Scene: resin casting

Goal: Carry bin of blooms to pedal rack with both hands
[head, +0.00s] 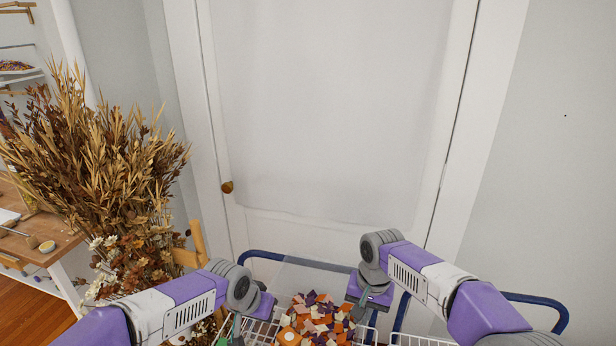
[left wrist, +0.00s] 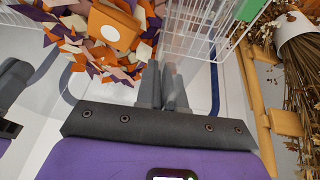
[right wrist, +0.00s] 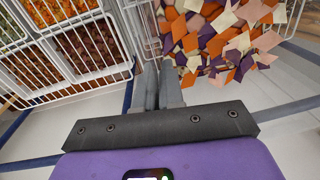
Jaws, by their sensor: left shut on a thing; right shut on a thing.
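The clear bin (head: 312,276) holds a heap of orange, purple and cream blooms (head: 312,322), low in the middle of the head view. The blooms also show in the left wrist view (left wrist: 100,50) and the right wrist view (right wrist: 215,45). An orange block with a pale round spot (left wrist: 113,27) lies on them. My left gripper (head: 240,326) is shut on the bin's left wall. My right gripper (head: 358,306) is shut on its right wall. The jaws show at the bin's edge in the left wrist view (left wrist: 163,80) and right wrist view (right wrist: 158,80). The bin's underside is hidden.
White wire baskets (right wrist: 60,75), some filled, and blue tube rails (head: 530,302) lie close around the bin. A white door (head: 330,110) is straight ahead. Tall dried flowers (head: 100,170) and a wooden table (head: 45,235) stand at left.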

